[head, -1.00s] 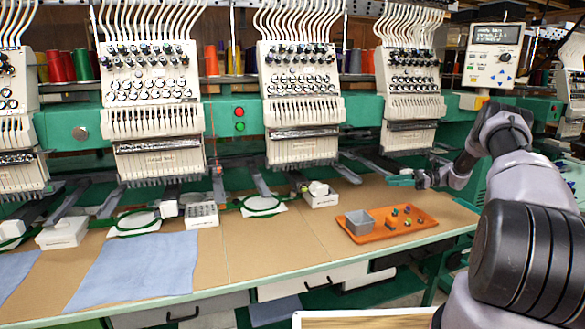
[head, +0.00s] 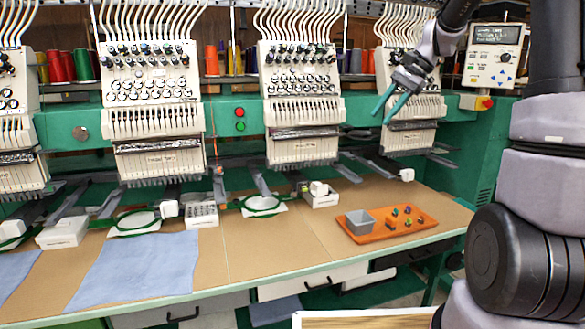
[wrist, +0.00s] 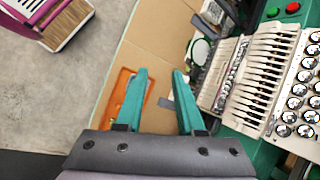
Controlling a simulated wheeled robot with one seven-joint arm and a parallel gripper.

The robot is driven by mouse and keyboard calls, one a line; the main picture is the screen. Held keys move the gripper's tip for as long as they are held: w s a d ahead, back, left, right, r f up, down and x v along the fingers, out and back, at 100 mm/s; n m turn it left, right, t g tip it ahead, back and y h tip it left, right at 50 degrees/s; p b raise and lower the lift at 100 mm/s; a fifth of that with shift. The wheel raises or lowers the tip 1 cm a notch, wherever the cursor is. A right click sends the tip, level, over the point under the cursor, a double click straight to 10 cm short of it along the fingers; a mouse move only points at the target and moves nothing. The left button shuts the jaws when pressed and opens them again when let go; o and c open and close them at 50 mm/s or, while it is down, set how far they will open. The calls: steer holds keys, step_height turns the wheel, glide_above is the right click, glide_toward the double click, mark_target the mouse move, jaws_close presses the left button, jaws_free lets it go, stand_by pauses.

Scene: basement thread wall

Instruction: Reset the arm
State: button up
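My gripper (head: 391,105) is raised in front of the right-hand embroidery head (head: 411,75), well above the table. Its two teal fingers are spread apart with nothing between them. In the wrist view my gripper (wrist: 160,72) points down toward the table, fingers open and empty. The orange tray (head: 388,237) lies on the table below, with a grey square bin (head: 360,222) and several small coloured pieces on it. In the wrist view the orange tray (wrist: 117,95) is partly hidden behind the left finger.
Embroidery heads (head: 157,75) line the back of the brown table (head: 270,245). Blue cloth (head: 135,270), green hoops (head: 262,204) and small white boxes (head: 320,198) lie on it. A control panel (head: 493,55) stands at the right.

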steer(key=s+r+n+t+h, duration=0.2)
steer(key=s+t, duration=0.1)
steer(key=s, duration=0.9)
steer(key=s+r+n+t+h, duration=0.2)
steer(key=s+n+t, duration=0.1)
steer(key=s, duration=0.9)
steer(key=shift+s+r, duration=0.2)
steer(key=shift+s, duration=0.05)
steer(key=shift+a+n, duration=0.1)
steer(key=shift+n, duration=0.2)
